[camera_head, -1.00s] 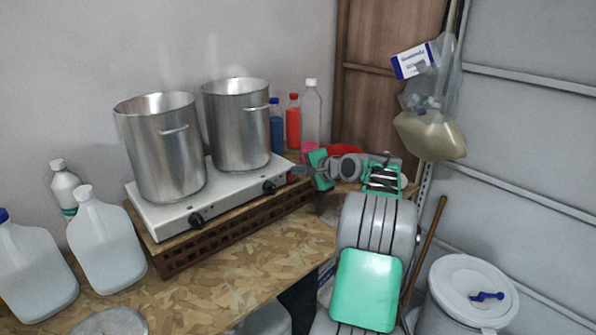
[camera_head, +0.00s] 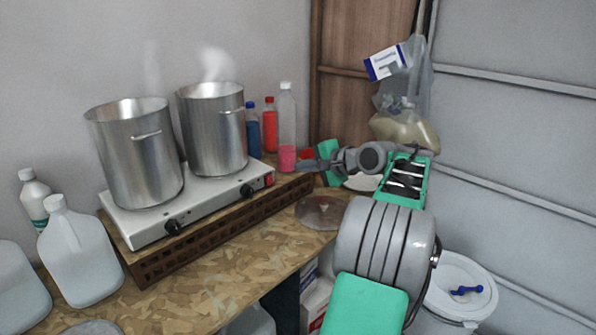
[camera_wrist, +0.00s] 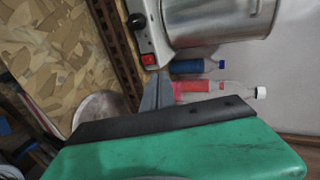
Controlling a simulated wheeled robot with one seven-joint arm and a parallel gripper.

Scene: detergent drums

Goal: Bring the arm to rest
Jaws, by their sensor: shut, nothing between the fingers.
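My arm reaches over the right end of the chipboard worktop (camera_head: 220,285). My gripper (camera_head: 306,166) points left, close to the bottles and the right end of the hot plate (camera_head: 145,222). In the wrist view its grey fingertips (camera_wrist: 157,92) are together, with nothing held. They appear in front of the hot plate's corner and a red bottle (camera_wrist: 195,87); I cannot tell the exact gap. The green hand casing fills the bottom of that view.
Two steaming steel pots (camera_head: 137,155) (camera_head: 213,130) stand on the hot plate. A blue bottle (camera_head: 253,135) and a clear bottle with pink liquid (camera_head: 287,130) stand behind. A round lid (camera_head: 320,212) lies on the worktop. A white drum (camera_head: 455,290) stands at right.

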